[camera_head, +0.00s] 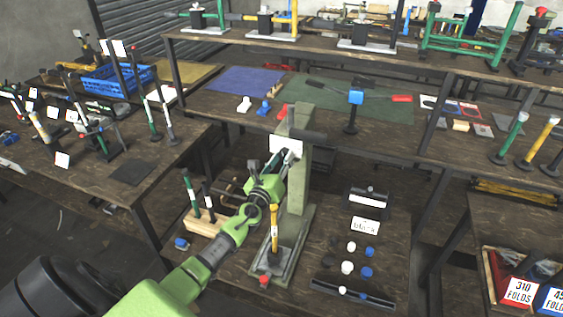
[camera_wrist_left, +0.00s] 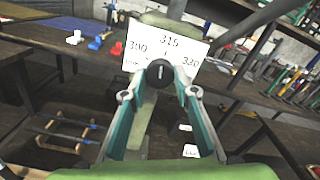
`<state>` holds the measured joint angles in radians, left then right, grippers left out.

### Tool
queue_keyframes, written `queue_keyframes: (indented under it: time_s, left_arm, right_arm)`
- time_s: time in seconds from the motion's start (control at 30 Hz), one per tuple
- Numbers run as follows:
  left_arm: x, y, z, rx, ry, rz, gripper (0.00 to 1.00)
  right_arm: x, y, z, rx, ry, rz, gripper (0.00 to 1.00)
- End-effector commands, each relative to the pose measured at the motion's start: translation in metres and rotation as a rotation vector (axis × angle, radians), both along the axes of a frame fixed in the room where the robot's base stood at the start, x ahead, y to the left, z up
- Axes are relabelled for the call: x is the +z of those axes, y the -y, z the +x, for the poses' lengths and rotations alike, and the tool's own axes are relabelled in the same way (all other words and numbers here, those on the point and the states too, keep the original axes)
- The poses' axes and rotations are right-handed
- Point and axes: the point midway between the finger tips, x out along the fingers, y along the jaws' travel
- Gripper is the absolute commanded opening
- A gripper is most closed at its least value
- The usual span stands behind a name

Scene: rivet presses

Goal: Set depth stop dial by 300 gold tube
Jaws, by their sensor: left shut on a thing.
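The press (camera_head: 297,190) is a grey-green column on a base plate. A white dial card (camera_head: 286,145) is on its front. The depth stop dial (camera_wrist_left: 160,73) is a dark round knob with a light mark near upright, below 315. My left gripper (camera_head: 287,157) is at the card, its fingertips (camera_wrist_left: 160,94) shut on the dial from both sides. A gold tube (camera_head: 274,228) stands upright on the press base. My right gripper is out of view.
A wooden block (camera_head: 205,222) holding dark and green tubes stands left of the press. A small label (camera_head: 365,226), a dark box (camera_head: 368,197) and several white and blue knobs lie at right. A bin marked 310 FOLDS (camera_head: 518,290) is at far right.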

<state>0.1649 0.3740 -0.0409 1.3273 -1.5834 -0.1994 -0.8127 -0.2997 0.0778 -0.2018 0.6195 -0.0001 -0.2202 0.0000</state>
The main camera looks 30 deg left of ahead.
Motion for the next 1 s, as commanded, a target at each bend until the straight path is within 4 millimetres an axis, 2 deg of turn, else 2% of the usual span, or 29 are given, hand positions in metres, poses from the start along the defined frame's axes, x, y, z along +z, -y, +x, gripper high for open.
queue_keyframes:
  time_s: [0.2,0.6,1.0]
  left_arm:
    - [-0.002,0.000,0.000,0.001,0.048,-0.196,0.06]
    - [-0.002,0.000,0.000,0.000,0.132,-0.549,0.06]
    - [-0.001,-0.001,0.000,0.002,0.185,-0.768,0.06]
  right_arm:
    - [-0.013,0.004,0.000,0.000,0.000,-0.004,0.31]
    - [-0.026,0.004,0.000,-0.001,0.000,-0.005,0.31]
    - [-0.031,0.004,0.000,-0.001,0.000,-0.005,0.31]
